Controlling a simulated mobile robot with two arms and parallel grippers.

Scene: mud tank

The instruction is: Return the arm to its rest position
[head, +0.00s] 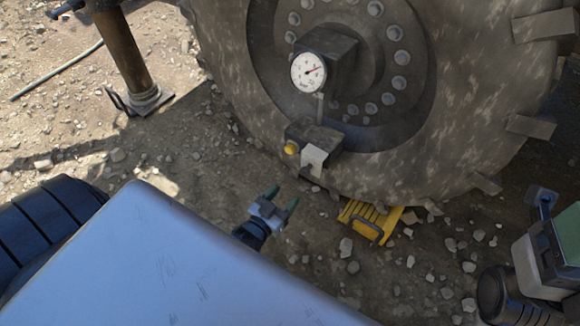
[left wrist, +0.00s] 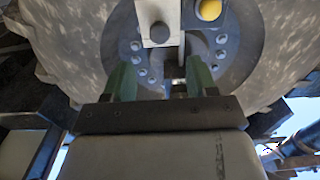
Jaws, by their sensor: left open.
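My left gripper (head: 284,195) is open and empty in the head view, with its two green fingers spread in front of the big wheel's lower left. The left wrist view also shows the open gripper (left wrist: 160,80), its green fingers on both sides of a gap. In that view a pale block with a dark round knob (left wrist: 160,34) and a yellow knob (left wrist: 209,10) lie beyond the fingertips. Part of my right arm (head: 535,265) shows at the lower right edge of the head view; I cannot make out its fingers.
The large muddy wheel (head: 225,55) carries a dial gauge (head: 308,72) and a valve box with a yellow knob (head: 291,149). A yellow chock (head: 370,222) sits under it. A support post (head: 122,50) stands at upper left. Stony ground lies around the gripper.

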